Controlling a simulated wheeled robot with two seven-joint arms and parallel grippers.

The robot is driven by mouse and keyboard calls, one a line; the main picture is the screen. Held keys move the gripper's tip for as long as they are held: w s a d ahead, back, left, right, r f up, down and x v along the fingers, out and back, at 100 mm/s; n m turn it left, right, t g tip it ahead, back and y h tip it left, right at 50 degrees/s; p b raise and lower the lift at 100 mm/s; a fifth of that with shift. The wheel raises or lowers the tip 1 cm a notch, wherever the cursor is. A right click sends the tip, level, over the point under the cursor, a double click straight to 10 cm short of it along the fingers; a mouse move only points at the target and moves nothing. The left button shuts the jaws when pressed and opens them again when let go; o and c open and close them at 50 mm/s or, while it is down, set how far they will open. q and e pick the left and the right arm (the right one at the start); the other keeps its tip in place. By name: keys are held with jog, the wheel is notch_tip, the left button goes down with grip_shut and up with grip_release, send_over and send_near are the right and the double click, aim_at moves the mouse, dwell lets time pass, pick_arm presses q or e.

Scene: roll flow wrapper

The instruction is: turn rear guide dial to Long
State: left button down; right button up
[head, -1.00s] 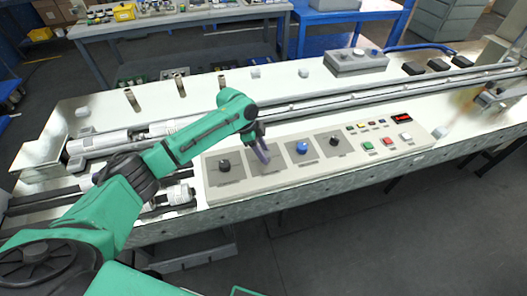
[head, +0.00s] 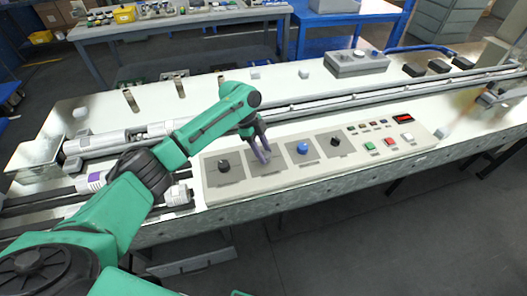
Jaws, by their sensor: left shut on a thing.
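The control panel (head: 290,175) lies along the front of the white machine bed. It carries a row of dials on grey square plates. A black dial (head: 224,166) sits on the leftmost plate. A blue dial (head: 303,148) and another black dial (head: 335,142) sit on the two plates to the right. My left gripper (head: 262,157) points down over the second plate (head: 270,168), shut on the dial there, which its fingers hide. The dial labels are too small to read, so I cannot tell the rear guide dial's setting. My right gripper is out of view.
Coloured push buttons (head: 388,142) and a red display (head: 402,117) fill the panel's right end. Long rails (head: 320,103) run behind the panel. A grey box with knobs (head: 357,62) stands at the back.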

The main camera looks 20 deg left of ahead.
pick_arm(q)
jog(key=shift+c, duration=1.9)
grip_release()
jog(key=b+v, duration=0.2)
jog(key=v, duration=1.2)
jog(key=shift+r, duration=0.35)
jog(key=shift+s+f, duration=0.1)
